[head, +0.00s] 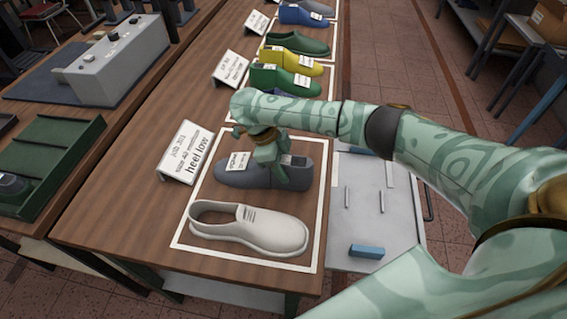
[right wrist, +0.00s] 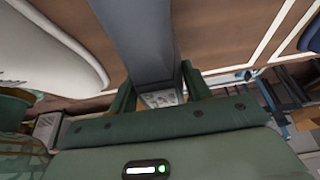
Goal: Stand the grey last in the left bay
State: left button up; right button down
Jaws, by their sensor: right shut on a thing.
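The grey last (head: 235,178) lies on its side or flat along the wooden table, inside a white-outlined rectangle, behind a pale shoe. My right gripper (head: 275,175) is over its middle from above. In the right wrist view the grey last (right wrist: 145,45) runs between the two fingers (right wrist: 160,95), which are closed on it. I cannot tell whether it is clear of the table. My left gripper is not in view. No bay marked left can be made out for certain.
A pale shoe (head: 248,228) lies in front, in the same outline. A "heel low" card (head: 186,152) stands left. Green and yellow lasts (head: 285,80) lie farther back. A light grey board (head: 365,235) with thin bars and a blue block (head: 366,251) is right of the table.

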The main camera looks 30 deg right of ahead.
dwell(0.4)
jog(key=c, duration=0.6)
grip_release()
jog(key=shift+f, duration=0.1)
jog(key=p+v, duration=0.5)
jog(key=v, duration=1.1)
